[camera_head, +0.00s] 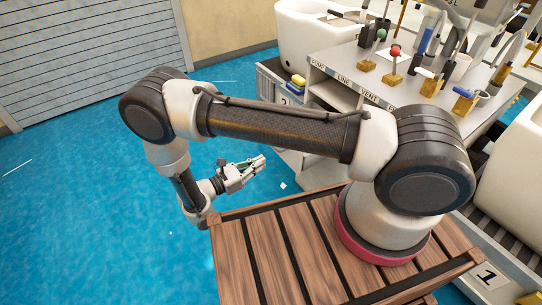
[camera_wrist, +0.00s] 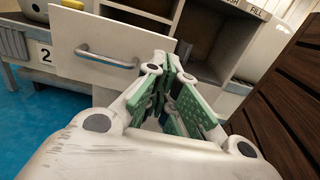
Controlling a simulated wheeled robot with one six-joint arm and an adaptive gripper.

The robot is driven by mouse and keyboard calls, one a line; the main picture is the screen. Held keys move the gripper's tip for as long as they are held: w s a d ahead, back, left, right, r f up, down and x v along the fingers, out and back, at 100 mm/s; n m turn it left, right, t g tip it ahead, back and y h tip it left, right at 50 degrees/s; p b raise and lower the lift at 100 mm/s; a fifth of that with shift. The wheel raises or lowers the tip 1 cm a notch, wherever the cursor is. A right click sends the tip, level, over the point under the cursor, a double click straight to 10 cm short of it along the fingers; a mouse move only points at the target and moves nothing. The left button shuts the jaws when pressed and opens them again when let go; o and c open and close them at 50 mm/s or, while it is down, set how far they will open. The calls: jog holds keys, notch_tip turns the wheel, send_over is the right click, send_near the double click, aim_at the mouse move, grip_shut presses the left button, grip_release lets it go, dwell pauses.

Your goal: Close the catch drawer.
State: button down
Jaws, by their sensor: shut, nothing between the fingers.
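The catch drawer (camera_wrist: 75,30) shows in the wrist view as a pale grey front panel with a metal bar handle (camera_wrist: 105,57). Its front appears to stand out from the cabinet; how far is unclear. In the head view my arm hides most of that area. My gripper (camera_wrist: 172,68) is shut and empty, its green-padded fingers together. Its tips overlap the lower right part of the drawer front, right of the handle; contact cannot be told. In the head view my gripper (camera_head: 258,161) is low over the blue floor, pointing towards the cabinet.
The cabinet (camera_head: 335,95) has open shelves and a top crowded with tools, including a red-ball piece (camera_head: 395,51). A conveyor marked 2 (camera_wrist: 43,53) lies left of the drawer. A wooden slatted deck (camera_head: 265,240) is beside my gripper. Blue floor (camera_head: 90,200) is clear at left.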

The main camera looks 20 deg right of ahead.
jog(key=x, duration=1.3)
jog(key=shift+d+f, duration=0.1)
